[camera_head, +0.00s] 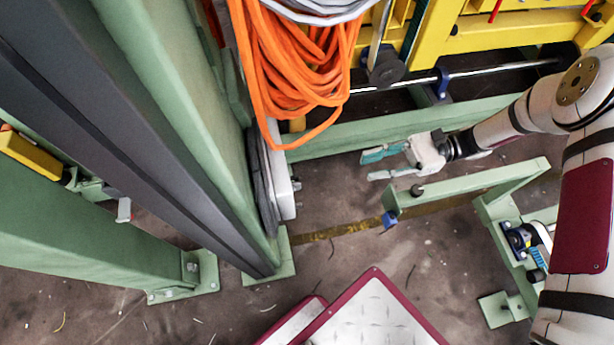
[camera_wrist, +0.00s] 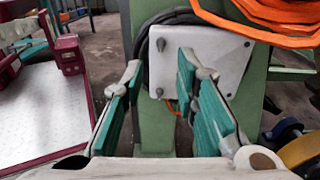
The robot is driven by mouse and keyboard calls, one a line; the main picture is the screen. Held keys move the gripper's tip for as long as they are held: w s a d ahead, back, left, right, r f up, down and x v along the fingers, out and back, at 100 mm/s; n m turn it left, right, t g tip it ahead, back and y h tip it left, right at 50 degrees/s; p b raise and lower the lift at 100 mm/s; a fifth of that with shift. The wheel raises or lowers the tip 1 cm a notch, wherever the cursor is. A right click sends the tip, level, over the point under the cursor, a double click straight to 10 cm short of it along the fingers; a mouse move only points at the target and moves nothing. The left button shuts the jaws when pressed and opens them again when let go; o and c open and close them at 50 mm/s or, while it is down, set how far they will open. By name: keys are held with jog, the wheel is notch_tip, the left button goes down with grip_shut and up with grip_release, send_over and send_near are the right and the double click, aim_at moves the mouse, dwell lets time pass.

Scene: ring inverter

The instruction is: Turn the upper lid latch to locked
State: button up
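A white box with a flat lid (camera_head: 281,180) is fixed to the side of a green column. Its lid faces my gripper in the wrist view (camera_wrist: 212,62), with small dark round fasteners near its corners. An upper fastener (camera_wrist: 160,44) shows at the lid's upper left and another at its upper right (camera_wrist: 247,43). Which one is the upper latch, and its turn position, I cannot tell. My gripper (camera_head: 372,165) is open and empty, its teal fingers pointing at the box with a clear gap between. In the wrist view the fingers (camera_wrist: 160,68) frame the lid's left part.
Orange cable coils (camera_head: 295,70) hang above the box and cross the top right of the wrist view (camera_wrist: 265,20). A green rail frame (camera_head: 470,184) lies just below my gripper. A maroon-edged metal plate (camera_head: 372,315) stands at the bottom. Black cable loops behind the box.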

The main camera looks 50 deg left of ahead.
jog(key=f, duration=0.2)
jog(key=b, duration=0.2)
send_near(296, 187)
jog(key=x, duration=0.7)
jog(key=shift+a+f, duration=0.2)
jog(key=shift+c, duration=0.6)
grip_shut()
